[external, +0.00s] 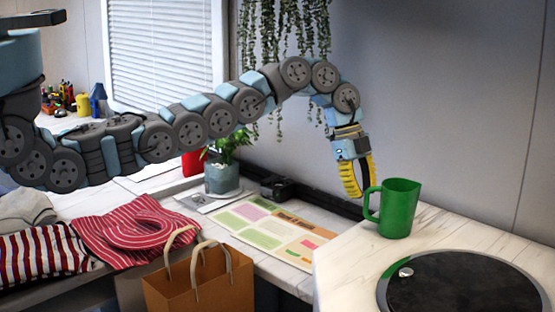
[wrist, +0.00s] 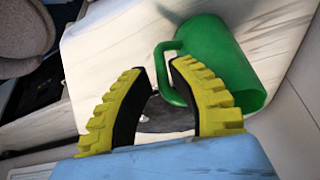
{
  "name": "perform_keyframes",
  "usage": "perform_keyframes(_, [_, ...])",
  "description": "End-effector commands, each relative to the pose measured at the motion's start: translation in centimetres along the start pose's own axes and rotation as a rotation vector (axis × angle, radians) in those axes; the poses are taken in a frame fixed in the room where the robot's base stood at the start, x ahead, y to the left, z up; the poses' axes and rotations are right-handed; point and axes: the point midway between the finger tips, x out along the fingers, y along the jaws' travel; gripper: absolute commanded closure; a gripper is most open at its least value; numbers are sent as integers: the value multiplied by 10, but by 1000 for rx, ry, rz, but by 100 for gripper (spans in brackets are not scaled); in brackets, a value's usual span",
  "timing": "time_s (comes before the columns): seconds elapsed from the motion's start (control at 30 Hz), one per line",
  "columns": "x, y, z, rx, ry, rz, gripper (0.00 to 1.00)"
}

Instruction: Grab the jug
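The green jug (external: 398,210) stands upright on the white countertop, with its handle on the left side facing my gripper. My gripper (external: 362,192) points down just left of the handle, with yellow and black fingers. In the wrist view the jug (wrist: 215,58) is at the upper right, and its handle shows in the gap between my gripper's fingertips (wrist: 157,70). The fingers are apart. The right finger overlaps part of the handle in the picture. I cannot tell whether either finger touches it.
A round black plate (external: 465,284) is set in the white counter (external: 345,262) in front of the jug. A grey wall rises behind. A paper bag (external: 205,285), a colourful sheet (external: 268,228), striped cloths (external: 130,230) and a potted plant (external: 221,178) are to the left.

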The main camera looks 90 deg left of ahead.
Motion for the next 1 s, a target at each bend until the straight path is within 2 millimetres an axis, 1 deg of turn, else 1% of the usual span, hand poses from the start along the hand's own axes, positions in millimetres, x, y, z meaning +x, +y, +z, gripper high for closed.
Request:
perform_keyframes(0.2, [27,0,-3,-1,-1,5,80])
perform_keyframes(0.33, [38,0,-2,0,-1,1,80])
perform_keyframes(0.57, [40,-1,-2,1,0,-1,80])
perform_keyframes(0.6, [40,-1,-2,1,0,-1,81])
perform_keyframes(0.67, [40,-1,-2,1,0,-1,98])
perform_keyframes(0.7, [40,-1,-2,1,0,-1,100])
perform_keyframes(1.0, [40,-1,-2,1,0,0,100])
